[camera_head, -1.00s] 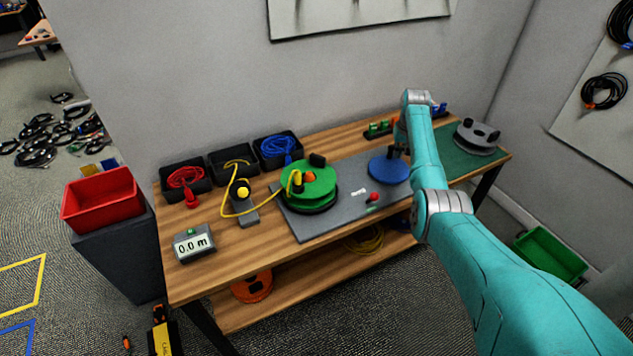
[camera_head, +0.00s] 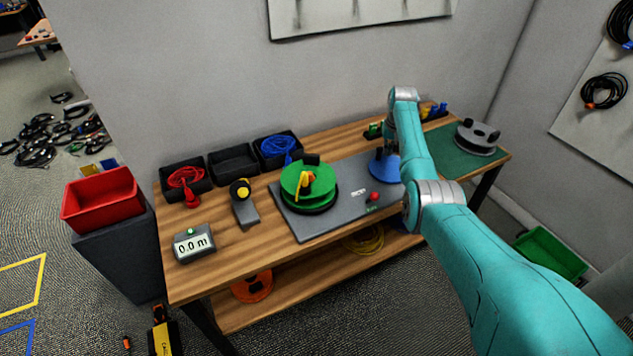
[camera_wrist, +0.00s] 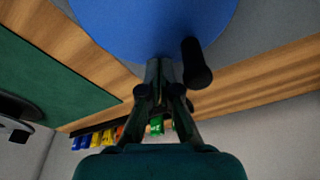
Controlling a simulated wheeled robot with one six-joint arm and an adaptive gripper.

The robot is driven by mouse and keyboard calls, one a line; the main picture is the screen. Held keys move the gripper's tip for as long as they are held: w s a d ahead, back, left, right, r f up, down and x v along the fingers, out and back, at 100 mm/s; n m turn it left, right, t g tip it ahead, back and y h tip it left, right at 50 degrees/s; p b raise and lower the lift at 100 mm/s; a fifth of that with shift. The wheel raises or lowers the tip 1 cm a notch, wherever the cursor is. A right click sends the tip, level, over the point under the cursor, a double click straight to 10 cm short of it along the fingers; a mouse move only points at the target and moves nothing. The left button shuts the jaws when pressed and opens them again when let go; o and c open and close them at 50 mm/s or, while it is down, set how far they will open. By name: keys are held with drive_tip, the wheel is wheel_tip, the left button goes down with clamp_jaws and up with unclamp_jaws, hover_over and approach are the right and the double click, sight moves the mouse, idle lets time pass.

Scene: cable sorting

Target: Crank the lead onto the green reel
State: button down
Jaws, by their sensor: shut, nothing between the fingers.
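The green reel (camera_head: 325,187) sits on the grey plate (camera_head: 290,224), with a yellow piece of the lead (camera_head: 302,184) and an orange spot at its hub. No lead shows between the reel and the black guide with the yellow knob (camera_head: 243,193). The blue crank disc (camera_head: 381,172) lies on the plate's right part and fills the top of the wrist view (camera_wrist: 140,25). Its upright black handle (camera_wrist: 196,62) stands near the disc's edge. My gripper (camera_wrist: 162,68) is shut and empty, beside the handle and over the disc; contact with the handle is unclear.
A meter (camera_head: 194,244) reads 0.0 m. Black bins at the back hold a red lead (camera_head: 185,177) and a blue lead (camera_head: 278,145); the bin between (camera_head: 233,164) looks empty. A red button (camera_head: 374,196) is on the plate. A grey reel (camera_head: 477,138) stands on the green mat.

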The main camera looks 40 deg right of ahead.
drive_tip(key=w+d+v, duration=0.1)
drive_tip(key=v, duration=0.5)
drive_tip(key=shift+r, duration=0.55)
drive_tip(key=shift+s, duration=0.1)
idle(0.5)
